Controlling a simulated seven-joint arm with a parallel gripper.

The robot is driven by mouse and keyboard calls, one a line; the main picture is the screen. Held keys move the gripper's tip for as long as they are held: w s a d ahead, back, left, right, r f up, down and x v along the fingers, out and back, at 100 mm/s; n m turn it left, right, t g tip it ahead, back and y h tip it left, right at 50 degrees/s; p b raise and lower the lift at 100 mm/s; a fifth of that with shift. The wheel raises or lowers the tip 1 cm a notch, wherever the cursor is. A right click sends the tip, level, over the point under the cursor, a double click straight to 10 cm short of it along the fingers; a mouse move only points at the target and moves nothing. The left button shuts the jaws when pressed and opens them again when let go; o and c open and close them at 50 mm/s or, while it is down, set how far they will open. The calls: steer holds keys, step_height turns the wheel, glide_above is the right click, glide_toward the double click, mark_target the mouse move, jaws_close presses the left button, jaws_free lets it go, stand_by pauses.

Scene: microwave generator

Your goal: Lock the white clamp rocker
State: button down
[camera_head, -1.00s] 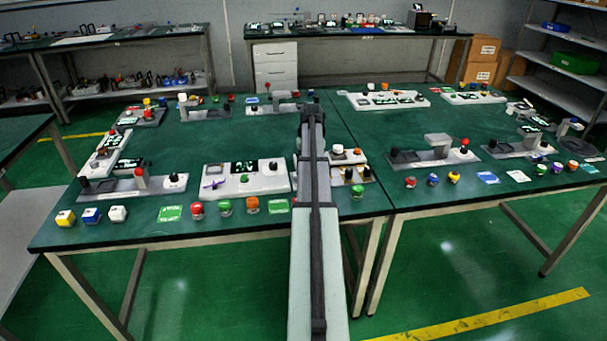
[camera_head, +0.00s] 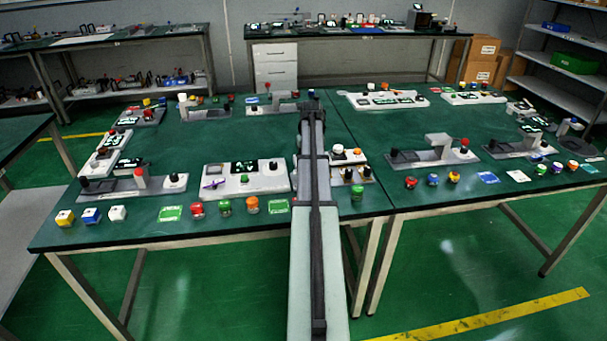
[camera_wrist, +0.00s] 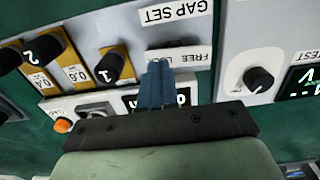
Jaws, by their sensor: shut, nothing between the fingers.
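In the wrist view the panel labelled GAP SET (camera_wrist: 174,11) appears upside down. A label starting FREE L (camera_wrist: 179,56) sits on its pale face, its end partly cut from sight. A small dark part (camera_wrist: 180,43) shows beside that label; I cannot tell whether it is the clamp rocker. My gripper (camera_wrist: 158,68) is shut and empty, its blue fingers together over the panel by the label, hiding what lies behind them. Contact cannot be told. In the head view my arm hides the gripper; the visible part of this panel (camera_head: 340,178) is right of the arm.
Black knobs marked 1 (camera_wrist: 110,67) and 2 (camera_wrist: 43,46) stand left of the fingers in the wrist view. A white panel with a black knob (camera_wrist: 258,79) is on the right.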

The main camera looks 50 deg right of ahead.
step_height(320, 180, up, 5)
steer(key=shift+r, duration=0.1)
stand_by(0.7)
